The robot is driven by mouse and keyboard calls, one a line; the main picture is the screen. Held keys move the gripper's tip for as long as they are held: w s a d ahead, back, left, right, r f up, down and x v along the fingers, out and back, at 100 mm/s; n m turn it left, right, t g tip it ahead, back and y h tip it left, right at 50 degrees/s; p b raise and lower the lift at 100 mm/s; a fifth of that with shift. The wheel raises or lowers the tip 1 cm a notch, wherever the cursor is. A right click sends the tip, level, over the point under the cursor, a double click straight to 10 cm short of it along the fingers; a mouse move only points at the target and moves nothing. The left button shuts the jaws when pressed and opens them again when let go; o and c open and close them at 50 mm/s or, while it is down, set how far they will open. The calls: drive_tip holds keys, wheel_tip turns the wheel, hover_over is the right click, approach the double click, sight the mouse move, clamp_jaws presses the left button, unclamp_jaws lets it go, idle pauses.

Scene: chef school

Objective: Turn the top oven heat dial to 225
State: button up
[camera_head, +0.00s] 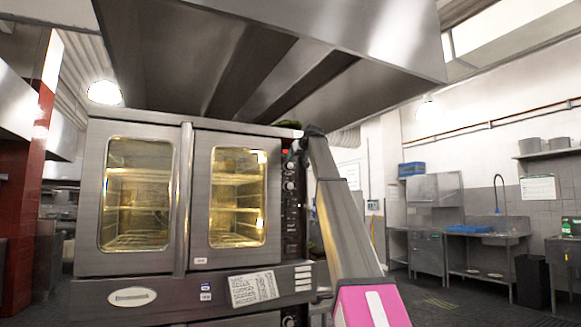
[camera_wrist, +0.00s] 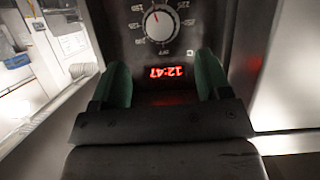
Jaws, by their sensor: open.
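The top heat dial (camera_wrist: 160,22) is a round, pale knob at the top of the wrist view, with a small reddish mark. The numbers around it appear upside down and are too small to read surely. A red display (camera_wrist: 166,72) beside it reads 12:47, also upside down. My gripper (camera_wrist: 163,62) is open, with its two green fingers apart and nothing between them. The fingertips point toward the dial and appear short of it. In the head view, the dial (camera_head: 290,166) is on the dark panel right of the oven doors, and my arm partly covers the area.
The oven (camera_head: 134,268) has two closed glass doors with lit racks behind them. Another knob (camera_head: 289,186) is lower on the panel. A large hood (camera_head: 385,35) hangs above. Open floor (camera_head: 440,300) lies to the right, before a steel sink bench (camera_head: 490,238).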

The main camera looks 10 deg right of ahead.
sight(290, 165)
drive_tip(key=x, duration=0.8)
drive_tip(key=shift+w+f, duration=0.1)
drive_tip(key=shift+w, duration=0.05)
drive_tip(key=c, duration=0.9)
